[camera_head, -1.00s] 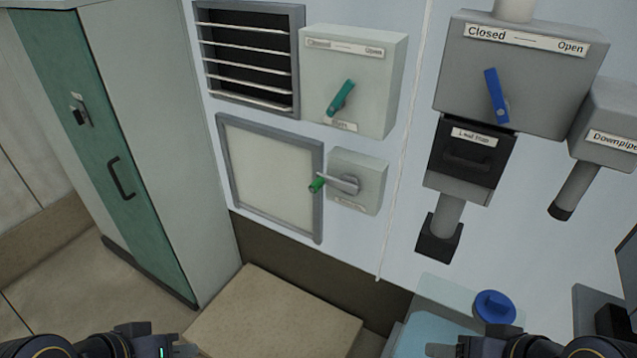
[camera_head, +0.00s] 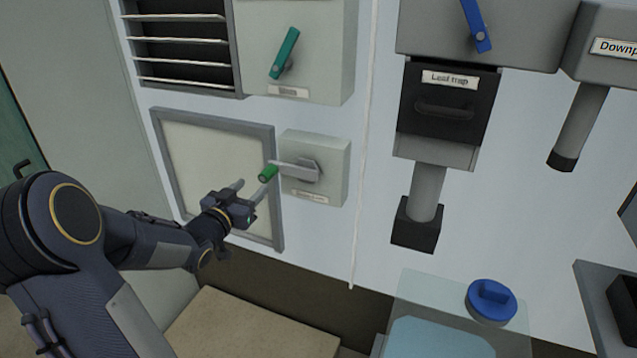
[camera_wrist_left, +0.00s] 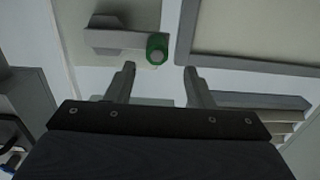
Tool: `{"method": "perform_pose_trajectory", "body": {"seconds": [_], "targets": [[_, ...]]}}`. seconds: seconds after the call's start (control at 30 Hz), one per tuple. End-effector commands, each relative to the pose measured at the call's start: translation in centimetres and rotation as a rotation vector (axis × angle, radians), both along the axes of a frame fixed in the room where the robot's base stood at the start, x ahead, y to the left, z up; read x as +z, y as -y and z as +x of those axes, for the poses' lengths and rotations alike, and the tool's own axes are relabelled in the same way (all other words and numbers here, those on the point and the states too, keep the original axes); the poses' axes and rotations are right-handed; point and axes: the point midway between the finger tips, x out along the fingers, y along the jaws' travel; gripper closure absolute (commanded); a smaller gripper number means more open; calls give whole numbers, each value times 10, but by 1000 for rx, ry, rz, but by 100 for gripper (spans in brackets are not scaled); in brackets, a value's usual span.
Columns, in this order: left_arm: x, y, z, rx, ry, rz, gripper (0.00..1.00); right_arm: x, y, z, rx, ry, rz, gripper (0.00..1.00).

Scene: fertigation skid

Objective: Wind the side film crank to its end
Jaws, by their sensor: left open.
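The side film crank has a grey arm (camera_head: 294,169) on a pale square box (camera_head: 329,172), with a green knob (camera_head: 268,173) at the arm's left end. The arm points left in the head view. My left gripper (camera_head: 247,190) is open, just below and left of the knob, with its fingers pointing up at it. In the left wrist view the green knob (camera_wrist_left: 157,47) lies just beyond the gap between the open fingertips (camera_wrist_left: 160,68); no contact shows. The crank arm (camera_wrist_left: 112,40) also shows there. My right gripper is out of view.
A grey-framed panel (camera_head: 154,140) is left of the crank. A box with a teal handle (camera_head: 284,53) is above, beside a louvred vent (camera_head: 180,50). A white cord (camera_head: 361,190) hangs to the right. A leaf trap (camera_head: 445,105) and blue-capped tank (camera_head: 491,300) stand further right.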

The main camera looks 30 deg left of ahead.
Motion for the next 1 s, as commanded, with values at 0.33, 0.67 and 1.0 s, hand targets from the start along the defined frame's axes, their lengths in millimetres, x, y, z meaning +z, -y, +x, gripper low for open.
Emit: {"method": "perform_pose_trajectory", "body": {"seconds": [0.33, 0.67, 1.0], "targets": [[-1, -6, 39, -12, 24, -1, 52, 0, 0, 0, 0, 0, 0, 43], [-1, -10, 76, -8, 22, 0, 52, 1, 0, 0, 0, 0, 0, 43], [-2, -11, 78, -8, 21, 0, 58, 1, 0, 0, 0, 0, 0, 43]]}}
